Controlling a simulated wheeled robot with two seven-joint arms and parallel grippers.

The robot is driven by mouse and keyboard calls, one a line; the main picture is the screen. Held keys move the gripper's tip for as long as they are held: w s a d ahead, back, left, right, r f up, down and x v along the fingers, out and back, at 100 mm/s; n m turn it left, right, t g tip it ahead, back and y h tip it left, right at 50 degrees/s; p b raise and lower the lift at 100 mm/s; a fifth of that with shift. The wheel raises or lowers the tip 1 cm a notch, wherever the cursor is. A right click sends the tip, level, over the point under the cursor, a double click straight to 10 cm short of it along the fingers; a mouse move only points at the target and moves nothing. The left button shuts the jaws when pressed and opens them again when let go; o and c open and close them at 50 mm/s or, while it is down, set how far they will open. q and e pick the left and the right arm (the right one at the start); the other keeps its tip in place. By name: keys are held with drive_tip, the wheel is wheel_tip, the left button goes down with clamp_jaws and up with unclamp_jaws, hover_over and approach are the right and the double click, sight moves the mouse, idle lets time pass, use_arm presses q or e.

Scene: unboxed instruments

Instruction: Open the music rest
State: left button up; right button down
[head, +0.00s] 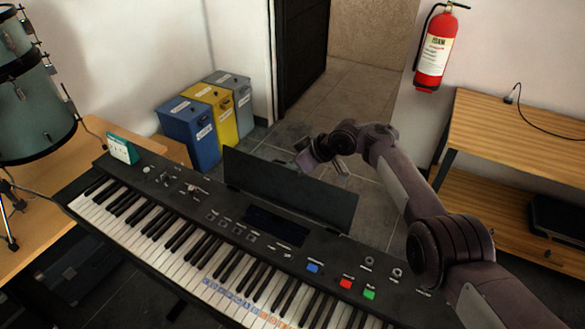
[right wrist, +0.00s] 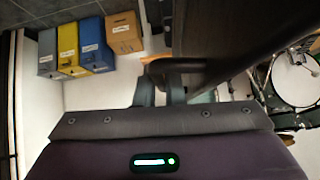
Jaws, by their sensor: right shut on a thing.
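The music rest (head: 288,190) is a long dark panel along the back edge of the black keyboard (head: 215,230). It stands raised, its broad face toward me. My right arm reaches around beyond it, and my right gripper (head: 318,166) is low behind the panel, its fingers partly hidden. In the right wrist view the dark panel (right wrist: 225,35) fills the upper right, and my right gripper (right wrist: 160,90) is shut on a dark part of the rest in front of it. The exact grip point is hard to make out. My left gripper is not in view.
A small green-and-white box (head: 122,149) sits on the keyboard's left end. Blue, yellow and grey bins (head: 190,138) stand behind. A drum (head: 35,115) is at left, a wooden shelf (head: 500,135) at right, a fire extinguisher (head: 436,50) on the wall. Floor behind the rest is clear.

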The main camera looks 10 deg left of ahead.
drive_tip(key=shift+w+f, duration=0.1)
drive_tip(key=shift+f, duration=0.15)
drive_tip(key=shift+b, duration=0.3)
drive_tip(key=c, duration=1.8)
unclamp_jaws()
drive_tip(key=shift+r, duration=0.1)
drive_tip(key=shift+d+r, duration=0.2)
drive_tip(key=p+v, duration=0.1)
drive_tip(key=v, duration=0.6)
